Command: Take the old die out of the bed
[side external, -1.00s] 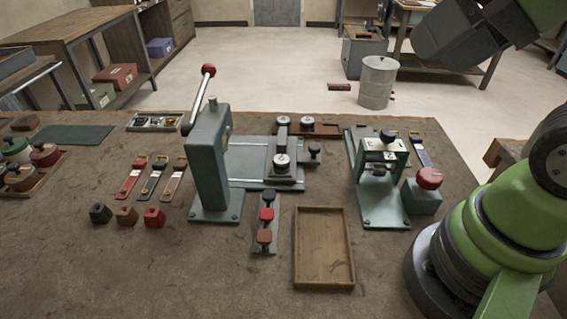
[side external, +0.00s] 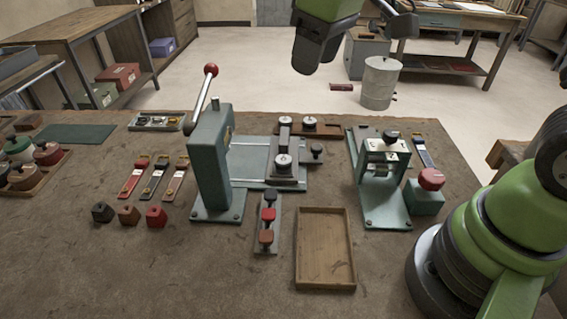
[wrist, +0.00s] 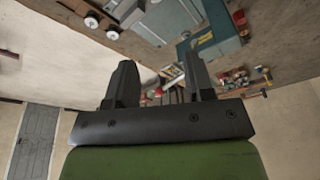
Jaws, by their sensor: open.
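A grey block with a round silver knob (side external: 283,160) sits on a flat teal bed plate (side external: 250,150) beside the lever press (side external: 209,165). I cannot tell for certain whether this block is the old die. My gripper is open and empty in the wrist view (wrist: 160,65), its two dark fingers apart. In the side external view my dark wrist end hangs at the top centre, high above the far bench edge, well away from the bed. Teal equipment (wrist: 215,40) and pale round knobs (wrist: 113,35) show beyond the fingers.
An empty wooden tray (side external: 325,248) lies at the front. A smaller teal press (side external: 382,185) and a red-knobbed box (side external: 427,195) stand right. The lever (side external: 202,95) with its red ball rises high. Bare bench lies front left.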

